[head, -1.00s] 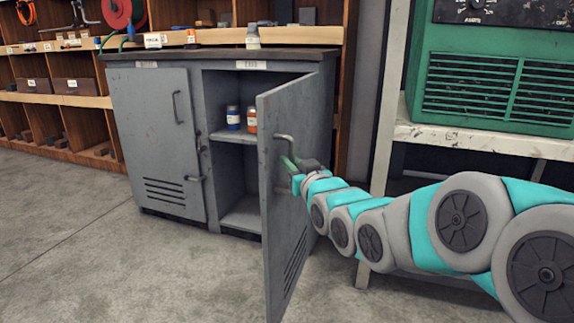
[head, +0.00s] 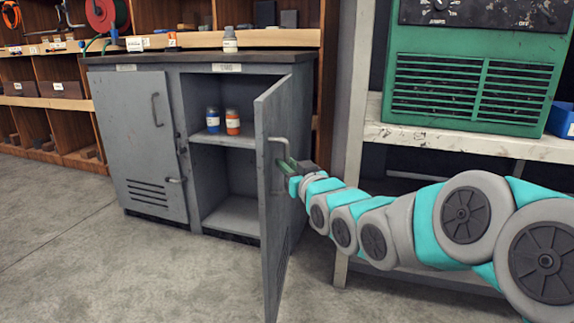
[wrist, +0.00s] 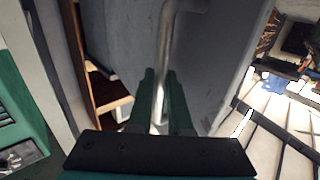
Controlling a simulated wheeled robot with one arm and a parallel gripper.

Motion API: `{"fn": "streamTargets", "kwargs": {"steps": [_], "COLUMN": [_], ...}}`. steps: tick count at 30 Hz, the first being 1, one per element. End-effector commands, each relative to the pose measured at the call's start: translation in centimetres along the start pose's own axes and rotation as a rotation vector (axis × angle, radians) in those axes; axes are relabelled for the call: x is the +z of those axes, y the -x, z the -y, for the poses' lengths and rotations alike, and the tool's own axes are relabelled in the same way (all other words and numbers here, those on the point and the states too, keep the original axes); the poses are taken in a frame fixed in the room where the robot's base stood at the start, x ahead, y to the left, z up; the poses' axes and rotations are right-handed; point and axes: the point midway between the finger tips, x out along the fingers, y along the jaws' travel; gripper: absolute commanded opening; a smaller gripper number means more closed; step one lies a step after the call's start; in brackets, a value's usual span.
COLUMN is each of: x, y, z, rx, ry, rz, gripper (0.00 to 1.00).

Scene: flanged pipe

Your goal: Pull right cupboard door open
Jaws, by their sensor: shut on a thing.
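The right cupboard door (head: 274,200) is grey metal and stands wide open, swung out toward me, seen nearly edge-on in the head view. Its bar handle (head: 280,146) is on the face turned to the right. My gripper (head: 284,166) is shut on the handle; in the wrist view the green fingers (wrist: 161,90) close around the handle bar (wrist: 168,40). The grey cupboard (head: 188,125) shows its right compartment open, with a blue jar (head: 212,120) and an orange jar (head: 232,122) on the shelf. The left door (head: 140,145) is closed.
A pale bench (head: 450,142) bearing a green machine (head: 455,85) and a blue box (head: 562,120) stands on the right, behind my arm. Wooden shelving (head: 50,90) is at the back left. The concrete floor (head: 130,265) in front of the cupboard is clear.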

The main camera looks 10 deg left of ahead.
Motion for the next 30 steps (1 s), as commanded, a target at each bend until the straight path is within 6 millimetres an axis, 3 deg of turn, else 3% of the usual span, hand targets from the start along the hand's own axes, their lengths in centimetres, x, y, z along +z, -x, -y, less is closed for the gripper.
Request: {"fn": "streamTargets", "kwargs": {"steps": [5, 6, 13, 23, 30], "x": [-0.2, -0.2, -0.1, -0.1, -0.2], "y": [0.0, 0.0, 0.0, 0.2, 3.0], "z": [-0.1, -0.1, 0.0, 0.0, 0.0], "rx": [0.002, 0.002, 0.001, 0.001, 0.001], "ry": [0.000, 0.000, 0.000, 0.000, 0.000], "rz": [-0.004, -0.004, -0.002, -0.001, -0.003], "gripper": [0.00, 0.19, 0.45, 0.47, 0.47]}}
